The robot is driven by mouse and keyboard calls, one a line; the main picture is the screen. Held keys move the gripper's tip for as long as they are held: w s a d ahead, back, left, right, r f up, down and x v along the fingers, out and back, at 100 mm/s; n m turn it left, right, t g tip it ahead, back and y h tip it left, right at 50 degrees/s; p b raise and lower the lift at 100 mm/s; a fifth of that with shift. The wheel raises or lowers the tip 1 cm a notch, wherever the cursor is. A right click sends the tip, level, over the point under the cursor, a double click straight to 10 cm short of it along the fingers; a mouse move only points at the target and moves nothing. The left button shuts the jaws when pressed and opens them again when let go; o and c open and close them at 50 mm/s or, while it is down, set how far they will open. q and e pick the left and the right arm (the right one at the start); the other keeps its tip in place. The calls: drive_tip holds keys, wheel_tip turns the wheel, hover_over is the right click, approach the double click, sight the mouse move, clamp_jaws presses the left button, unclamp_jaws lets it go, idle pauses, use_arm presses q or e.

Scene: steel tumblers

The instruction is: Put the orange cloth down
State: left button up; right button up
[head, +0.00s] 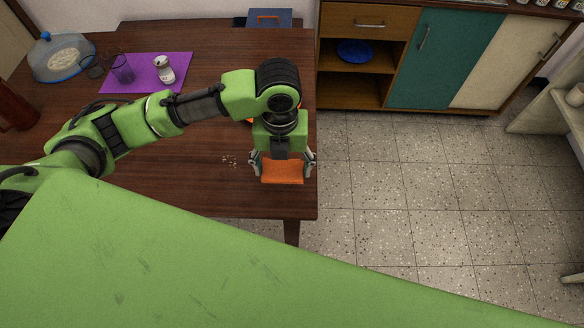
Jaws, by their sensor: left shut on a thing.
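The orange cloth (283,175) is a small flat rectangular piece near the right edge of the brown table (190,190). My left gripper (283,165) points down at the cloth and is shut on it, with a finger at each side. I cannot tell whether the cloth touches the tabletop or hangs just above it. Part of the cloth is hidden by the gripper. My right gripper is not in view.
White crumbs (230,160) lie left of the gripper. A purple mat (140,86) holds a glass (122,70) and a white-and-grey shaker (164,71). A covered dish (62,57) stands far left. A cabinet (445,60) stands beyond the floor. The table's front middle is clear.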

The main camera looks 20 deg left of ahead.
sight(291, 165)
use_arm(q)
drive_tip(key=w+f, duration=0.2)
drive_tip(key=f, duration=0.1)
drive_tip(key=w+f, duration=0.2)
drive_tip(key=shift+d+f, duration=0.15)
drive_tip(key=shift+d, duration=0.15)
drive_tip(key=f, duration=0.1)
drive_tip(key=f+p, duration=0.1)
drive_tip(key=f, duration=0.1)
drive_tip(key=shift+w, duration=0.2)
drive_tip(key=shift+f, duration=0.25)
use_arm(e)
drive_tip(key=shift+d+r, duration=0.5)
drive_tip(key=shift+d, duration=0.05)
use_arm(q)
drive_tip(key=shift+f, duration=0.15)
drive_tip(key=o, duration=1.1)
drive_tip(key=shift+c, duration=0.2)
wheel_tip(291, 165, up, 12)
drive_tip(key=b, duration=0.1)
drive_tip(key=shift+r, duration=0.2)
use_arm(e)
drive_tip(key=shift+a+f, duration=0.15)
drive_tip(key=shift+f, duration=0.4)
use_arm(q)
drive_tip(key=shift+f, duration=0.1)
